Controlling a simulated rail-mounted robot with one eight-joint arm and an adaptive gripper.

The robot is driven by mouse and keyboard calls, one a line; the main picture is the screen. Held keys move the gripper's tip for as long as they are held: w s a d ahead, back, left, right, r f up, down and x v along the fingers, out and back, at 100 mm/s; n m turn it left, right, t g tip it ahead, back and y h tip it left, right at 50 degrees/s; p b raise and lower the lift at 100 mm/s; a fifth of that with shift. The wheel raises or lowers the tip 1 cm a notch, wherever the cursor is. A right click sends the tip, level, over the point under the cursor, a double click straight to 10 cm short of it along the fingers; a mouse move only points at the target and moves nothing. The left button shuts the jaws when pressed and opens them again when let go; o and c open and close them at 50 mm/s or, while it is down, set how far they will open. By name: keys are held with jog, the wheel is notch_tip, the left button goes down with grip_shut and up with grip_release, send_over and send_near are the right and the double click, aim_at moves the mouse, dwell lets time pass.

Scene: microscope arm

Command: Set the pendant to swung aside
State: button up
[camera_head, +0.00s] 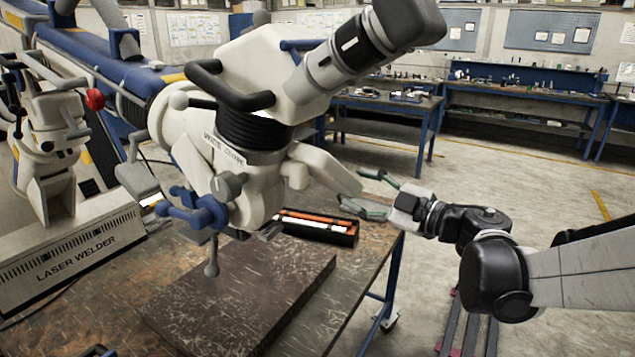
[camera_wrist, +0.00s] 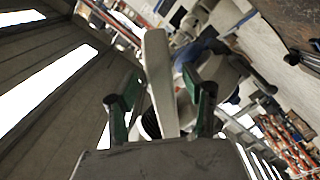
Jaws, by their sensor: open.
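The likely pendant is the pale microscope head (camera_head: 240,180), hanging above the bench from a pale arm. Its angled eyepiece tube (camera_head: 350,55) points up to the right. A flat pale lever (camera_head: 325,168) sticks out from its right side toward my gripper (camera_head: 356,190). My gripper is open, with green-padded fingers on either side of the lever's end. In the wrist view the lever (camera_wrist: 160,75) stands lengthwise between the two open fingers, with gaps visible on both sides. I cannot tell whether any part of my gripper touches it. Part of the head shows behind the lever.
A dark slab (camera_head: 240,295) lies on the workbench (camera_head: 110,285) under the head. A black case with orange items (camera_head: 318,228) is near the bench's right edge. A laser welder (camera_head: 70,250) stands at left. Open floor (camera_head: 530,175) lies to the right, before blue benches.

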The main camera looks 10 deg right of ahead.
jog(key=shift+v, duration=1.9)
jog(key=shift+r, duration=0.1)
